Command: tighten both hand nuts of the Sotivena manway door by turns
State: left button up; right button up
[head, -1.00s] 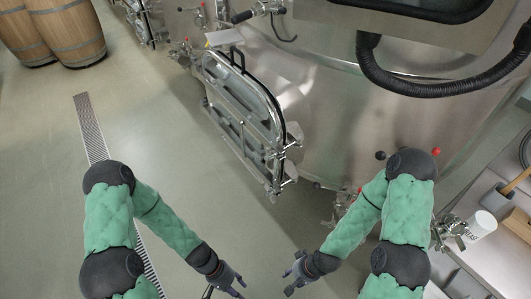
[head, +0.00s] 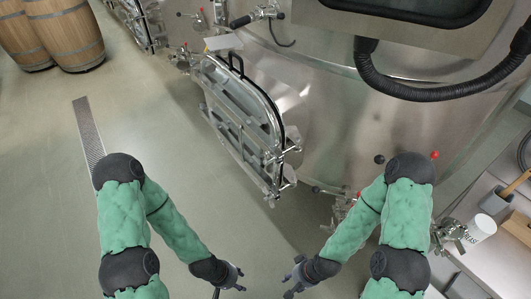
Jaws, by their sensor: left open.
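An oval steel manway door (head: 236,118) is on the lower side of the large vat, left of the middle in the head view. Small metal fittings (head: 291,150) show at its right edge; I cannot tell which are the hand nuts or how tight they are. No name is readable on the door. My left gripper (head: 236,279) is open and empty, low in the view and well short of the door. My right gripper (head: 292,281) is to its right, also apart from the door; its jaw opening is too small to tell.
The steel vat wall (head: 320,110) fills the upper middle, with a black hose (head: 420,93) at upper right. A valve (head: 345,207) projects below the wall. A bench (head: 490,258) with a white container (head: 482,227) is at right.

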aim_at(269, 158)
jog(key=k+j+u, duration=0.15)
jog(key=j, duration=0.25)
jog(key=k+j+u, duration=0.15)
jog(key=j, duration=0.25)
jog(key=k+j+u, duration=0.15)
jog(key=j, duration=0.25)
